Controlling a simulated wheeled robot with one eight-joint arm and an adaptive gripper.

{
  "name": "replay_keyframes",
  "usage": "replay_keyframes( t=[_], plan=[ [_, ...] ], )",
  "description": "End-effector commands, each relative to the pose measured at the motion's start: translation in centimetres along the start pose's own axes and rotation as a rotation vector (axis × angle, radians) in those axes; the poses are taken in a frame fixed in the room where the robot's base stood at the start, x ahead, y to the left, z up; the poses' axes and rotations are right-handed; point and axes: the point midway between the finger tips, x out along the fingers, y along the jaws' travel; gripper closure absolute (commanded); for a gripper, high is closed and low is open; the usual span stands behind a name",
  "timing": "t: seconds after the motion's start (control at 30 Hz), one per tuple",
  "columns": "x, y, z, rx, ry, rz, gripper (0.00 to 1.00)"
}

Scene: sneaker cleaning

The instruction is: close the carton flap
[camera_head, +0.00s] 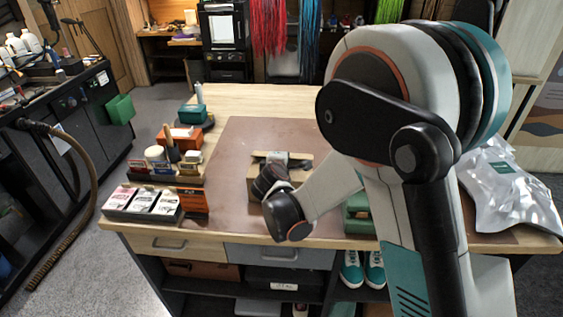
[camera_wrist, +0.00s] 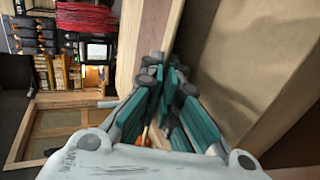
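The carton (camera_head: 254,189) is a small brown cardboard box on the brown mat in the middle of the workbench, partly hidden behind my arm and wrist. In the wrist view, a broad cardboard face (camera_wrist: 240,65) fills the right side, close beside my fingers. My gripper (camera_wrist: 166,72) has grey and teal fingers that come together at their tips, with nothing visible held between them. In the head view my wrist hangs over the near side of the carton. I cannot tell whether the fingertips touch the cardboard, and the flap's exact angle is unclear.
Left of the mat (camera_head: 232,140) stand a tray of small boxes (camera_head: 143,203), jars and a brush, and an orange box (camera_head: 181,138). A green box (camera_head: 358,213) is partly hidden behind my arm. A silvery bag (camera_head: 510,190) lies at the right. The mat's back part is clear.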

Motion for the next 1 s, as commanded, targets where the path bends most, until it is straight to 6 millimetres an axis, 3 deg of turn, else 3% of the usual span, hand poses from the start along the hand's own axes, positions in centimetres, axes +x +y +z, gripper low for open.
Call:
replay_keyframes(
  t=[0.5,0.6,0.63,1.0],
  plan=[
    [0.04,-0.09,0.01,0.000,-0.001,0.021,1.00],
    [0.04,-0.10,0.01,0.000,-0.001,0.020,0.79],
    [0.04,-0.10,0.02,0.000,-0.001,0.020,0.77],
    [0.05,-0.16,0.04,0.001,-0.002,0.019,0.77]
  ],
)
